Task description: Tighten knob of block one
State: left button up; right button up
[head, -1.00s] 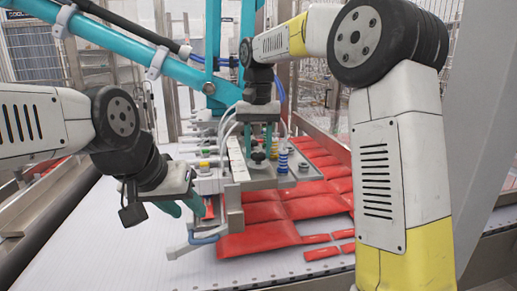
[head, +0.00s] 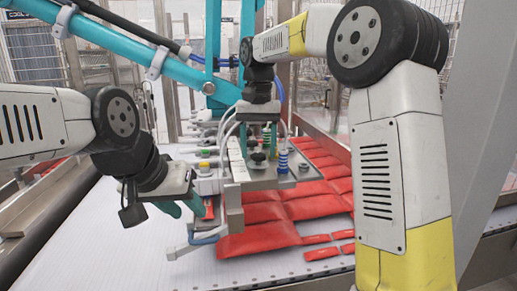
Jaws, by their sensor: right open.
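The vacuum picker's block (head: 262,180) is a grey metal plate with fittings, hanging over the red packs. A dark knob (head: 258,157) stands on it, with a second dark knob just above and to its left. My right gripper (head: 260,146) points straight down above the knobs. Its teal fingers are apart, close to the dark knobs; whether they touch one is too small to tell. My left gripper (head: 184,208) is left of the block, its teal fingers apart and angled down to the right, with nothing seen between them. Which block is block one is not marked.
Red packs (head: 262,234) lie on the white conveyor (head: 110,240) under and beside the picker. Blue-ringed suction fittings (head: 283,160) and hoses crowd the knobs. A teal frame bar (head: 150,65) crosses above. The conveyor's left side is clear.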

aim_at(259, 154)
notch_tip(259, 154, up, 7)
jog(key=shift+r, duration=0.3)
jog(key=s+d+f+t, duration=0.2)
jog(key=s+d+f, duration=0.1)
jog(key=s, duration=0.4)
jog(key=s+d+f+t+y, duration=0.1)
jog(key=s+d+f+t, duration=0.1)
jog(key=s+d+f, duration=0.2)
jog(key=s+d+f+n+t+y, duration=0.1)
jog(key=s+d+f+t, duration=0.1)
jog(key=s+d+f, duration=0.2)
jog(key=s+d, duration=0.3)
jog(key=s, duration=0.4)
jog(key=shift+s+d+f, duration=0.2)
jog(key=shift+s+f, duration=0.05)
jog(key=shift+s, duration=0.1)
